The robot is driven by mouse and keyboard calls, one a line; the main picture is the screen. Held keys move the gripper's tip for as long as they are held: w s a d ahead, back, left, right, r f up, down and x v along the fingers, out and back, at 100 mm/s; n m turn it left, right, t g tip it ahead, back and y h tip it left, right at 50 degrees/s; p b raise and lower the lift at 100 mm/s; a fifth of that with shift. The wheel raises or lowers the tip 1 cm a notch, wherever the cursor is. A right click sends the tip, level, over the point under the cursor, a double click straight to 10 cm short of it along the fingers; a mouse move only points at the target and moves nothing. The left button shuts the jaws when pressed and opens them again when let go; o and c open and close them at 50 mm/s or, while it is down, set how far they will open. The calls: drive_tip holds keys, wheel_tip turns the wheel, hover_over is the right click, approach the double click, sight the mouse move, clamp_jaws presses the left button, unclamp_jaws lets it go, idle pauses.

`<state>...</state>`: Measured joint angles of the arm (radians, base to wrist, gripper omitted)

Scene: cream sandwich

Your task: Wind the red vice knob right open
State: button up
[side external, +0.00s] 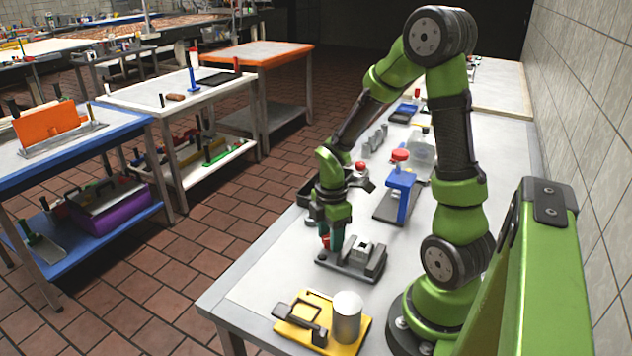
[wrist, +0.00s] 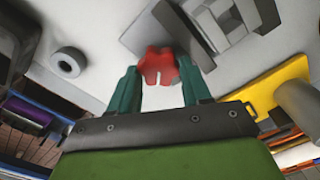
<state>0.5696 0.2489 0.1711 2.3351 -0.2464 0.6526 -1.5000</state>
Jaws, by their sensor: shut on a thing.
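The red vice knob (wrist: 160,68) sits between the two teal fingers of my gripper (wrist: 160,88) in the wrist view. My gripper is shut on the knob, with a finger at each side of it. In the side external view my gripper (side external: 331,243) points down at the left end of the grey vice (side external: 352,262), and the red knob (side external: 325,241) shows only in part beside the fingers. The vice also shows in the wrist view (wrist: 215,25), beyond the knob. The screw behind the knob is hidden.
A yellow board (side external: 290,330) with a black clamp and a white cylinder (side external: 347,317) stands near the table's front end. A blue press with a red top (side external: 400,190) stands behind the vice. A grey ring (wrist: 68,62) lies left of the knob in the wrist view.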

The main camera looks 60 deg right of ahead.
idle(0.4)
drive_tip(key=o, duration=0.8)
drive_tip(key=shift+s, duration=0.1)
